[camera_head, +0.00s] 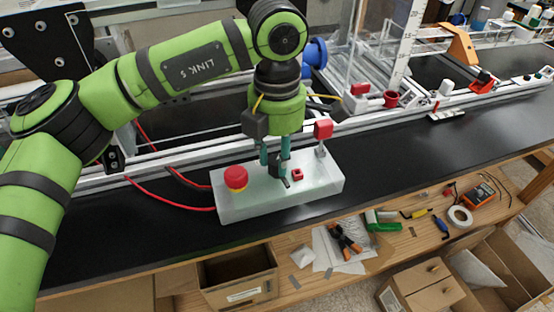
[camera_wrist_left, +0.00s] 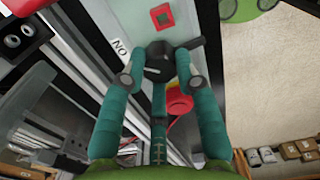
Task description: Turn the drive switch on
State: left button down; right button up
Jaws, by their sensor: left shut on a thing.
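A pale control box (camera_head: 317,190) lies on the black bench top. The drive switch, a black rotary knob with a lever (camera_wrist_left: 160,62), sits on the box between a red emergency stop button (camera_head: 236,178) and a small red square button (camera_head: 297,174). My left gripper (camera_head: 276,168) is over the box from above, its teal fingers shut on the black knob. In the left wrist view the fingertips (camera_wrist_left: 158,76) touch the knob's two sides, and the lever sticks out to the right. A white label beside the knob is partly readable as "NO". My right gripper does not show.
A red block on a post (camera_head: 323,130) stands just behind the box. Red cables (camera_head: 170,203) run to the box's left side. Aluminium rails lie behind. The black bench top (camera_head: 420,150) is clear to the right. A wooden shelf below holds tools and tape (camera_head: 460,216).

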aim_at(277, 159)
pick_arm(q)
jog(key=shift+f+m, duration=0.1)
jog(key=shift+m, duration=0.4)
jog(key=shift+b, duration=0.3)
jog(key=c, duration=0.9)
grip_release()
jog(key=shift+r, duration=0.2)
notch_tip(277, 159, up, 12)
jog(key=shift+f, duration=0.1)
